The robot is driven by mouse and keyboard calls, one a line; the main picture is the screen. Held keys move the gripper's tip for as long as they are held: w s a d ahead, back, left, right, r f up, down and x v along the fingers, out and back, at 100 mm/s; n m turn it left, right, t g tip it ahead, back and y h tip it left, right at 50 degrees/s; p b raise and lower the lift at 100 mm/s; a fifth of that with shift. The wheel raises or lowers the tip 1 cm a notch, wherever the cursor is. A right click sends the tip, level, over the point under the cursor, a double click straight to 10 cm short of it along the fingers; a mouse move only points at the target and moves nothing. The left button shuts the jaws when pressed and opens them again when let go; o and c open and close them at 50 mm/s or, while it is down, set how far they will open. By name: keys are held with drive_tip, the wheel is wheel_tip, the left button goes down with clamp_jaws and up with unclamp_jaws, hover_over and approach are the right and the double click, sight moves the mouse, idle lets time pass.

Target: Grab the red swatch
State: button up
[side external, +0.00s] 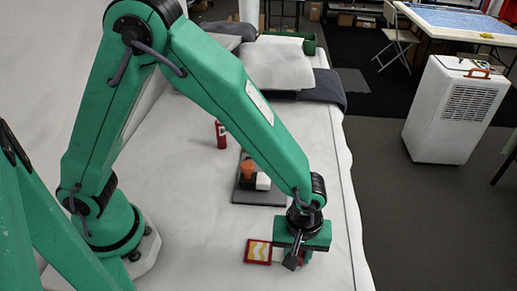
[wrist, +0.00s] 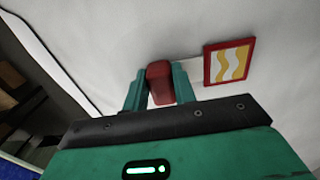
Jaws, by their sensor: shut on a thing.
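A plain dark red block, which fits the red swatch (wrist: 159,82), stands between the two green fingers of my gripper (wrist: 155,88) in the wrist view. The fingers are shut on it from both sides. In the side view my gripper (side external: 293,257) points down low over the white surface near its right edge. There the gripper mostly hides the block. I cannot tell whether the block touches the surface.
A red-framed tile with yellow and white waves (side external: 258,251) lies just left of my gripper; it also shows in the wrist view (wrist: 229,62). A grey tray (side external: 245,196) holds an orange-topped item. A red can (side external: 221,134) stands farther back. The surface's right edge is close.

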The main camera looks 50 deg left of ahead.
drive_tip(key=shift+r, duration=0.1)
drive_tip(key=shift+r, duration=0.7)
drive_tip(key=r, duration=0.3)
drive_tip(key=shift+s+d, duration=0.15)
drive_tip(key=shift+s, duration=0.25)
drive_tip(key=s+d+r, duration=0.3)
drive_tip(key=s+r, duration=0.3)
drive_tip(key=s, duration=0.4)
drive_tip(key=shift+s+r, duration=0.2)
drive_tip(key=shift+r, duration=0.05)
